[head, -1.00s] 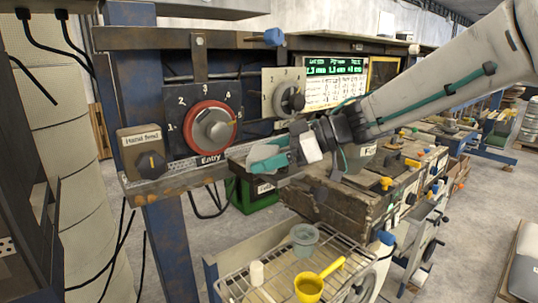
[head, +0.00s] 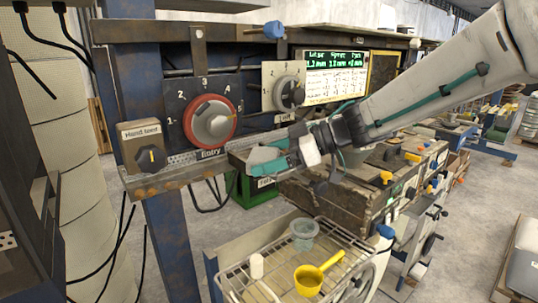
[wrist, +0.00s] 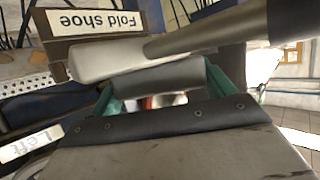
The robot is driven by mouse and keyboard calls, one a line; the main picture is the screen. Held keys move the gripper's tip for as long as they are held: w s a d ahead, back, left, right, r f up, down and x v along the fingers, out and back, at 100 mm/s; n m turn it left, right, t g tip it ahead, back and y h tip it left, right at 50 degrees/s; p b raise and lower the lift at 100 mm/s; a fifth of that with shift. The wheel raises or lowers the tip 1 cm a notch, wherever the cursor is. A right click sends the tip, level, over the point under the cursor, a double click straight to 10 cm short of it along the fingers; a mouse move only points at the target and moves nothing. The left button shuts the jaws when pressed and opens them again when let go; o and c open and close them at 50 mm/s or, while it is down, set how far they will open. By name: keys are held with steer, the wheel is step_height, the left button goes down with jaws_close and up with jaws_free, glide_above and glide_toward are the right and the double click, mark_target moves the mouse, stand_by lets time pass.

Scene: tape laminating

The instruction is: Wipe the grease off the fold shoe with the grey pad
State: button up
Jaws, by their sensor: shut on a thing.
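My gripper (head: 272,166) has teal fingers and is shut on the grey pad (head: 262,155), below and right of the red-ringed Entry dial. In the wrist view the pad's grey block (wrist: 160,77) sits between the teal fingers. Just beyond it are a pale rounded piece and a dark tapered rod, close to the "Fold shoe" label (wrist: 90,23), which reads upside down. I cannot tell whether the pad touches the fold shoe. No grease can be made out; the contact area is hidden.
The Entry dial (head: 211,122) and Hand feed knob (head: 151,158) are left of my gripper. Below is a wire-rack cart (head: 238,282) with a yellow ladle (head: 310,279), a grey-green cup (head: 304,232) and a white cylinder (head: 257,266). A wooden bench with yellow-handled clamps stands right.

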steer(key=shift+w+d, duration=2.1)
steer(key=shift+d, duration=1)
steer(key=shift+s+a, duration=0.65)
steer(key=shift+a, duration=0.35)
steer(key=shift+s+a, duration=0.65)
steer(key=shift+a, duration=0.3)
steer(key=shift+s+a+f, duration=0.1)
steer(key=shift+s+a, duration=0.3)
steer(key=shift+a, duration=0.2)
steer(key=shift+s+a, duration=0.4)
steer(key=shift+a, duration=0.15)
steer(key=shift+r, duration=3.05)
steer(key=shift+r, duration=0.1)
